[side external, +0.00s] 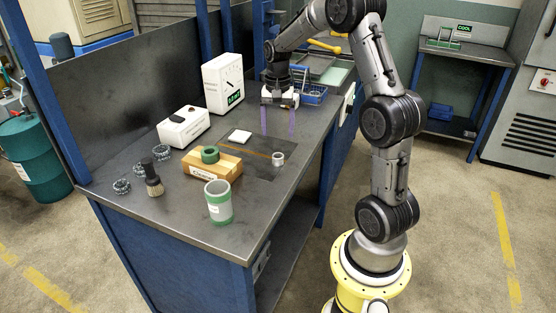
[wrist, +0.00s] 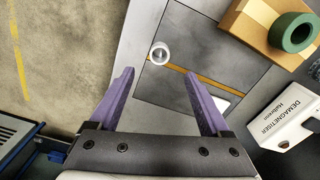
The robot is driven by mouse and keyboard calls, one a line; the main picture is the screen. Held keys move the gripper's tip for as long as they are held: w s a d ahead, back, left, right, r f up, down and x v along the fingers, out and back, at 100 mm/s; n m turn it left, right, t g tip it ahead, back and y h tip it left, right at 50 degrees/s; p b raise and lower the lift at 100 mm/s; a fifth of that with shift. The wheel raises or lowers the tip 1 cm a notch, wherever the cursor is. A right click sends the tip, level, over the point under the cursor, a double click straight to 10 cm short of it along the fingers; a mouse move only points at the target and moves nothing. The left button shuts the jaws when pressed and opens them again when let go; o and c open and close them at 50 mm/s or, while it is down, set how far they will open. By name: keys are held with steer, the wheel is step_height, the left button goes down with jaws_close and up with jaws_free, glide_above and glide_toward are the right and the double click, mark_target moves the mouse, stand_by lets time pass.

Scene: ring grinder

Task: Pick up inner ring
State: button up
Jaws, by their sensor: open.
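A small silver ring, which looks like the inner ring (side external: 278,159), sits on a dark mat (side external: 262,172) near the right edge of the bench. In the wrist view the ring (wrist: 153,55) lies just beyond and between my fingertips, beside an orange line on the mat. My gripper (side external: 278,131) has purple fingers pointing down. It is open and empty, above the bench and behind the ring in the side view. In the wrist view both fingers of my gripper (wrist: 158,75) are spread wide, with nothing between them.
A green and white cup (side external: 218,203), a brush (side external: 153,184) and several dark gear-like rings (side external: 122,186) stand nearby. The white demagnetiser (side external: 184,128) and gauge box (side external: 223,83) stand behind. A blue basket (side external: 314,94) is near my gripper.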

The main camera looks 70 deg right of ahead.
mark_target(278, 155)
steer(key=shift+f, duration=4.35)
jaws_close()
